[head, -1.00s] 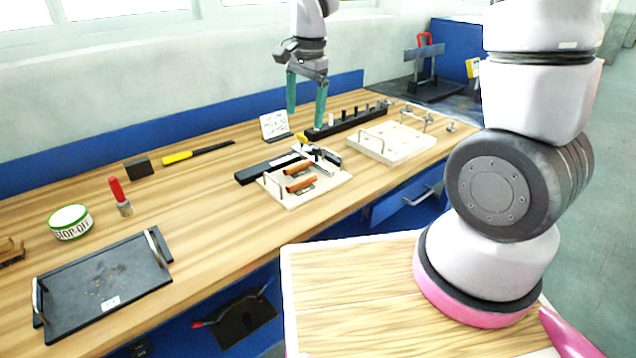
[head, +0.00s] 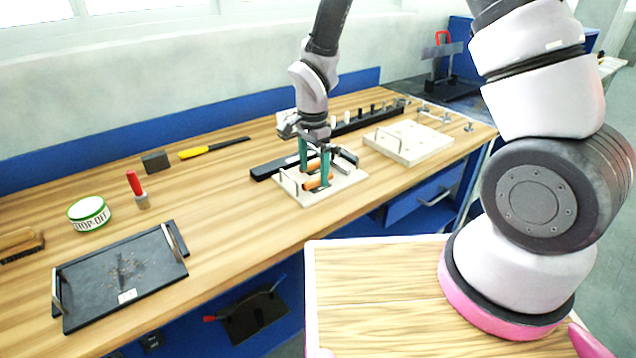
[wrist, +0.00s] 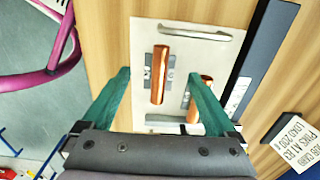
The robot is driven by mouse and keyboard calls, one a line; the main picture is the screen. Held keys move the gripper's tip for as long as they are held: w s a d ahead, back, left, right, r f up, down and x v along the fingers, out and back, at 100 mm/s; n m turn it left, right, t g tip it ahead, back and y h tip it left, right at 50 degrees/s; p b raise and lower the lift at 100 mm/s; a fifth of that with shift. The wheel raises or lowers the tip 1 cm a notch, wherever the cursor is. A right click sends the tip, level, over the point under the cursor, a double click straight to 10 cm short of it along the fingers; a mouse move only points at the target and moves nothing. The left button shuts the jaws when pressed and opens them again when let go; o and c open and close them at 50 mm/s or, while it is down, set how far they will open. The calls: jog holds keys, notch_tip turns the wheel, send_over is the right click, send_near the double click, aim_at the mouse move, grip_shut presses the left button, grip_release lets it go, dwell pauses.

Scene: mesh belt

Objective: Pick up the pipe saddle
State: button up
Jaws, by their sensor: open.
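Two copper-coloured rounded pieces on grey plates, which look like pipe saddles, lie on a pale board (head: 349,184). In the wrist view, one pipe saddle (wrist: 160,74) lies between the fingers, and a second copper piece (wrist: 206,88) is to its right, partly behind the right finger. In the head view, the front copper piece (head: 318,184) shows at the fingertips, and the other is largely hidden. My gripper (head: 314,175) points down over the board with green fingers spread; it also shows in the wrist view (wrist: 160,76). I cannot tell how high the tips are above the board.
The board has metal handles (wrist: 196,33) at its ends. A dark bar (head: 275,167) lies behind it. A second pale board (head: 412,147) stands to the right, with a black peg rail (head: 368,121) behind.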

jog(key=shift+f, duration=1.4)
grip_shut()
notch_tip(320, 180, up, 10)
jog(key=shift+f, duration=4.9)
jog(key=shift+w+d, duration=0.6)
jog(key=shift+d, duration=0.2)
jog(key=shift+w+d, duration=0.55)
jog(key=shift+d, duration=0.2)
grip_release()
